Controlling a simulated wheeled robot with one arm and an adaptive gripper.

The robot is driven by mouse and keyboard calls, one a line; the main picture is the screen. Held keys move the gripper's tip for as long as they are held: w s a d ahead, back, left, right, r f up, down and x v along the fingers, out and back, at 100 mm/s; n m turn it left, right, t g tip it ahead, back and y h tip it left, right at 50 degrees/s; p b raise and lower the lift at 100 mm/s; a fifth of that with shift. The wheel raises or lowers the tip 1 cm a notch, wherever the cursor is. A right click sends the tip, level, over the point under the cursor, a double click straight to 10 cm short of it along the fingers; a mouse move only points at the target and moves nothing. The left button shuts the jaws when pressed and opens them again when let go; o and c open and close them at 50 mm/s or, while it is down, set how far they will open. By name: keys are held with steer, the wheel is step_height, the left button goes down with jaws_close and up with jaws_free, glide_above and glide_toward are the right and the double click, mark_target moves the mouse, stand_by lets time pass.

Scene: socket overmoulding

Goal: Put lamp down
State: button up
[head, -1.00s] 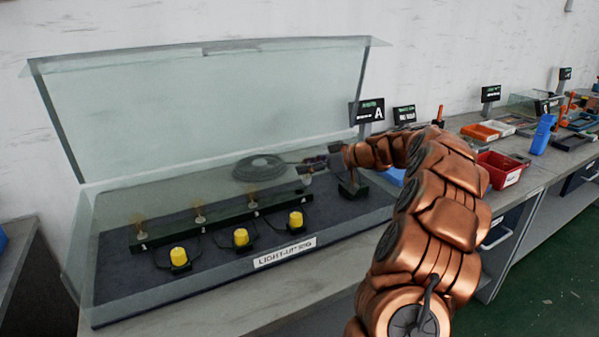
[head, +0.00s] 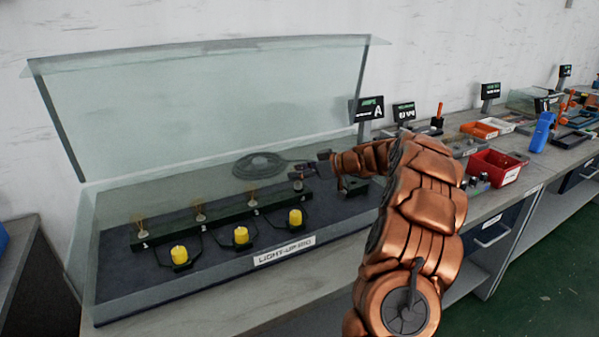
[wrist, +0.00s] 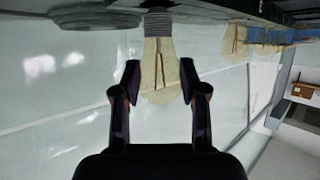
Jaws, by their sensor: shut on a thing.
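The lamp (wrist: 160,62), a clear bulb with a grey screw base, is between the two dark fingers of my gripper (wrist: 160,88) in the wrist view. My gripper is shut on it. That view looks upside down. The screw base meets or nearly meets the edge of the dark rail (wrist: 210,13); I cannot tell whether it is seated. In the head view my gripper (head: 298,177) is at the right end of the long dark rail (head: 224,217); the lamp is too small to make out there.
Other bulbs (head: 199,210) stand along the rail, with yellow buttons (head: 241,236) in front. A raised clear cover (head: 210,110) stands over the rig. A grey coiled disc (head: 260,165) lies behind the rail. A red bin (head: 497,168) is on the bench at right.

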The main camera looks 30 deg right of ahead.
steer(key=shift+f, duration=0.15)
steer(key=o, duration=1)
steer(key=shift+r, duration=0.2)
steer(key=b+v, duration=0.1)
steer(key=v, duration=1.1)
